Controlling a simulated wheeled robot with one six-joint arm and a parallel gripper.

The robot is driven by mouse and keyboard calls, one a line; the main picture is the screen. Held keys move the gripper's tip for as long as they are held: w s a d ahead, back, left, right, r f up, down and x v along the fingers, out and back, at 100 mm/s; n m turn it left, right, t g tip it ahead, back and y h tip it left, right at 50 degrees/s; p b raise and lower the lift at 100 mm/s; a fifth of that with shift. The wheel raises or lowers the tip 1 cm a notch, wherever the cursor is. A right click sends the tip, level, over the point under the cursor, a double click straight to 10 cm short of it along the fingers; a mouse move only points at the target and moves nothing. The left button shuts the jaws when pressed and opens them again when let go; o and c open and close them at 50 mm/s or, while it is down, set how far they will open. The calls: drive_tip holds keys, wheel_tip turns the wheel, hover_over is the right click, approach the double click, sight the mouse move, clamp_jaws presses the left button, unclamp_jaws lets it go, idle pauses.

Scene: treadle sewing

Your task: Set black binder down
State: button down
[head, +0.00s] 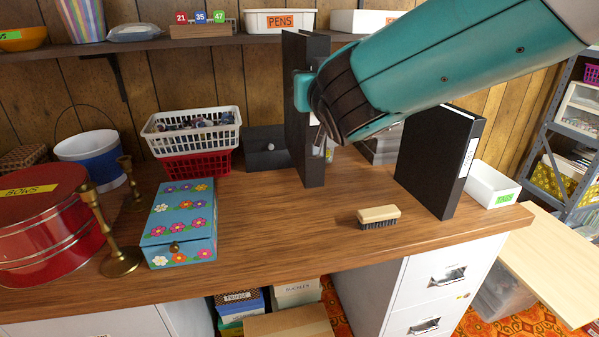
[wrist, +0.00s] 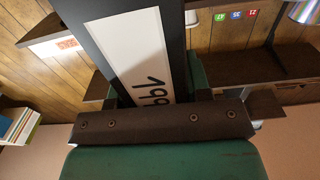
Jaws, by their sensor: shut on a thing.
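A black binder (head: 307,150) stands upright in the middle of the head view, its lower edge at or just above the wooden worktop (head: 290,222); I cannot tell whether it touches. My gripper (head: 304,92) is shut on this binder, partway up its narrow side. In the wrist view the binder (wrist: 177,30) fills the space between my fingers, with a white label showing dark handwritten figures. A second black binder (head: 432,160) with a white spine label stands upright on the worktop to the right, apart from the held one.
A wooden brush (head: 378,213) lies near the front edge. A flowered box (head: 180,228), brass candlesticks (head: 118,262) and red tin (head: 40,235) stand at left. Baskets (head: 195,132) and a dark knobbed box (head: 266,158) are behind. A shelf (head: 200,42) runs above. The worktop's front middle is clear.

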sight(310, 161)
wheel_tip(310, 161, down, 16)
drive_tip(key=shift+a+r+b, duration=0.1)
drive_tip(key=shift+a+b, duration=0.05)
drive_tip(key=shift+b, duration=0.7)
drive_tip(key=c, duration=0.6)
unclamp_jaws()
drive_tip(key=shift+f, duration=0.25)
drive_tip(key=shift+o, duration=0.2)
